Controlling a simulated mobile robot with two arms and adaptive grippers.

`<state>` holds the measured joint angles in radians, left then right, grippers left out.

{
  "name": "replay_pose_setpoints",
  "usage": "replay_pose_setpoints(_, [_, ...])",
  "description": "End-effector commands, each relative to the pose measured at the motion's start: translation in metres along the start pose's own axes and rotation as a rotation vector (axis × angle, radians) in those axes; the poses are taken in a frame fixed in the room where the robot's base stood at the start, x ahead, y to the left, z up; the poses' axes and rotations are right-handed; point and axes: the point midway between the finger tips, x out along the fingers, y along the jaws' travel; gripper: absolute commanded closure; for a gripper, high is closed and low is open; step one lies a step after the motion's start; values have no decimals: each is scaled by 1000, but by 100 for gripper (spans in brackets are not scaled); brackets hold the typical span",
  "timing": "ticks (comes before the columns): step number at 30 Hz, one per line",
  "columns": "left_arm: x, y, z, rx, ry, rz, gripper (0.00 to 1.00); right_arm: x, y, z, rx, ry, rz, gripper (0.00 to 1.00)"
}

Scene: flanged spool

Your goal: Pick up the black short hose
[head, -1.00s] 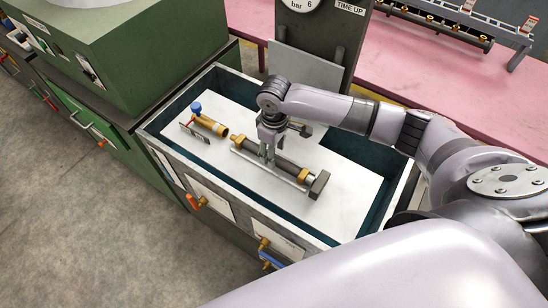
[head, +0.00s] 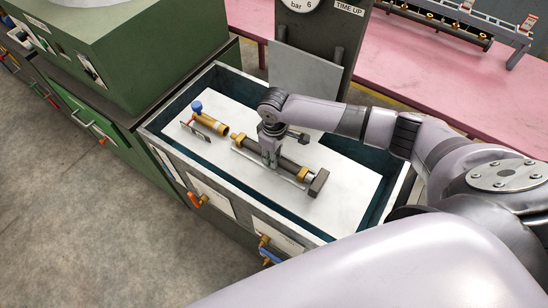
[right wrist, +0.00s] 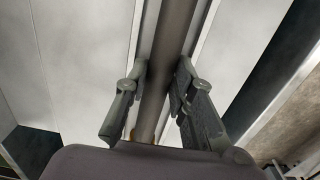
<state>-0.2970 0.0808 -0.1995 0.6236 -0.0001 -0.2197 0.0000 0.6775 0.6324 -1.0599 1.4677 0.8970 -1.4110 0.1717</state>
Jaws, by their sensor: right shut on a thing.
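The black short hose (head: 289,164) lies in the tray at the centre of the head view, with brass fittings at its ends. It runs alongside a thin grey rail and a dark end block (head: 319,183). My right gripper (head: 270,163) reaches down from above and is shut on the hose around its middle. In the right wrist view the hose (right wrist: 171,45) passes between the fingers (right wrist: 161,80). Whether the hose is clear of its support cannot be told. My left gripper is not in view.
A brass valve with a blue knob (head: 197,107) stands left of the hose, its brass tube close to the hose's fitting. The walled tray (head: 158,150) surrounds them. A grey panel with a gauge (head: 320,45) rises behind. White floor is free at the tray's right.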

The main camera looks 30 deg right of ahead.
Motion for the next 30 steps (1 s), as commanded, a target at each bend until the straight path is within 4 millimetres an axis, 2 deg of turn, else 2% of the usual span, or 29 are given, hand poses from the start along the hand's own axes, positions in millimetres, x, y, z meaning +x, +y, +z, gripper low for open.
replay_pose_setpoints(7, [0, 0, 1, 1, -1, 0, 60, 0, 0, 0, 0, -1, 0, 100])
replay_pose_setpoints(23, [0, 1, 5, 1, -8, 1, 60, -1, 0, 0, 0, 1, 0, 100])
replay_pose_setpoints(30, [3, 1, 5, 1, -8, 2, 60, -16, 1, -2, 0, 5, 1, 100])
